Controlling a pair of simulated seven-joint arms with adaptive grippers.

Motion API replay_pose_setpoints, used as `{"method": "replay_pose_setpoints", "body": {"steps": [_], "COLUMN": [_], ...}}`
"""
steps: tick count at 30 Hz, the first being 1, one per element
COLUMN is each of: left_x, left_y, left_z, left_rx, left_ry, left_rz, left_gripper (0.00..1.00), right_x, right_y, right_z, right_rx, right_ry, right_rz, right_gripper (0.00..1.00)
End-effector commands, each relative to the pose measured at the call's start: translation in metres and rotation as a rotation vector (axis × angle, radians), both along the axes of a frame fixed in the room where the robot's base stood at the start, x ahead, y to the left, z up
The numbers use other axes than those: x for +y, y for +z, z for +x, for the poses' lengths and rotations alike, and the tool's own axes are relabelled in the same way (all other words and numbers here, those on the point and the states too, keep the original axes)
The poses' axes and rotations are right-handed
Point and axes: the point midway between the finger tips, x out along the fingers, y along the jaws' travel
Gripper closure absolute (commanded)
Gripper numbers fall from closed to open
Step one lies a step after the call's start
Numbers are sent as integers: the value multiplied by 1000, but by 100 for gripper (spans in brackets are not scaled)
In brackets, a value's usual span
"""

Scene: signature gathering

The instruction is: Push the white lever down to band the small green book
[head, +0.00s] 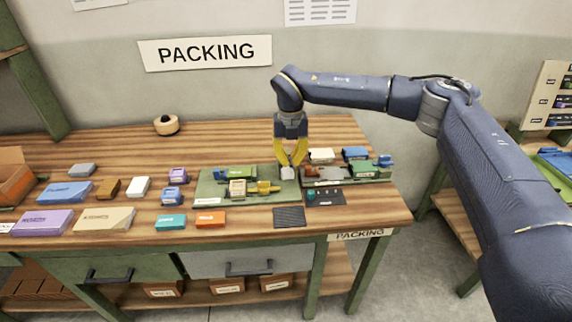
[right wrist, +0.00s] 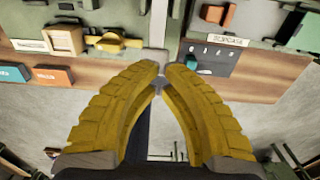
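My right gripper (head: 291,164) points down over the packing bench, its yellow fingers bowed and their tips almost together. In the right wrist view the fingertips (right wrist: 164,70) nearly meet, and I see nothing held between them. The white lever (head: 288,173) is a pale block right at the tips, between the two green stations; I cannot tell whether the tips touch it. A small green book (head: 362,168) seems to lie on the right station, though its identity is not certain. My left gripper is not in view.
The left station's green base (head: 210,190) carries a yellow knob (head: 265,187) and a cream block. A dark panel (head: 327,197) with small controls sits in front of the right station. Several coloured boxes cover the left bench; a tape roll (head: 166,125) stands behind.

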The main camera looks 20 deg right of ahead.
Motion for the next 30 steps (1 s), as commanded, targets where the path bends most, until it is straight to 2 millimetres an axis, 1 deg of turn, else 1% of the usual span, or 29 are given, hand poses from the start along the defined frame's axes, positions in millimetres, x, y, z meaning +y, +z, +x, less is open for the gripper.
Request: {"method": "replay_pose_setpoints", "body": {"steps": [13,30], "left_x": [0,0], "left_y": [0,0], "left_z": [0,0], "left_rx": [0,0], "left_ry": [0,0], "left_rz": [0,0], "left_gripper": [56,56], "right_x": [0,0], "right_y": [0,-10], "right_z": [0,0], "right_rx": [0,1], "right_ry": [0,0], "right_rz": [0,-1], "right_gripper": [100,100]}}
